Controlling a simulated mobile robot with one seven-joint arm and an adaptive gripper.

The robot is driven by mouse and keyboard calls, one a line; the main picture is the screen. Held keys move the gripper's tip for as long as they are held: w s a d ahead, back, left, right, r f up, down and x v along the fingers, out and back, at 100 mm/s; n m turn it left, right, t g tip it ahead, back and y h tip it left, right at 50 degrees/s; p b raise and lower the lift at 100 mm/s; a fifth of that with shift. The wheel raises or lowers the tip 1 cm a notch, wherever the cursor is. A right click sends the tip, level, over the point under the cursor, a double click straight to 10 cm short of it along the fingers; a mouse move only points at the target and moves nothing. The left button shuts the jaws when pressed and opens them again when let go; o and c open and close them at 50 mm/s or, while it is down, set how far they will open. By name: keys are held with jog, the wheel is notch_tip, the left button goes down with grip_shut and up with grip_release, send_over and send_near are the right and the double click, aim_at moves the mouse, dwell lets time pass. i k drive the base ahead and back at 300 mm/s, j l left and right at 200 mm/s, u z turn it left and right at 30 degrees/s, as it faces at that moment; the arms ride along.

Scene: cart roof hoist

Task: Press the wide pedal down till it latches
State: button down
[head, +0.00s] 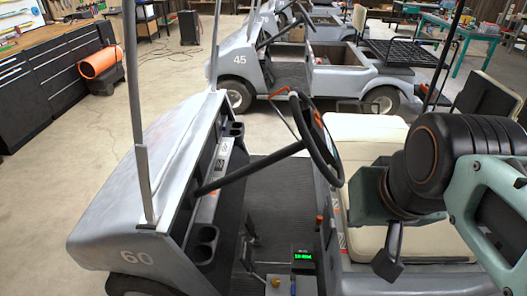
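A dark, narrow pedal-like piece (249,243) shows low in the footwell beside the dash. I cannot tell for sure whether it is the wide pedal, or whether it is pressed. My gripper (388,262) is at the lower right, above the cream seat and to the right of the footwell, apart from the pedal-like piece. Only part of its dark finger end shows, so its opening is unclear.
The steering wheel (318,140) and its column cross above the footwell. A grey box with a green display (303,257) stands by the seat base, near an orange-tipped lever (320,224). Roof posts (137,110) rise at the left. Cart 45 (240,60) stands behind.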

aim_at(245, 258)
jog(key=k+l, duration=0.3)
jog(key=k, duration=0.15)
jog(key=k+l, duration=0.3)
jog(key=k, duration=0.2)
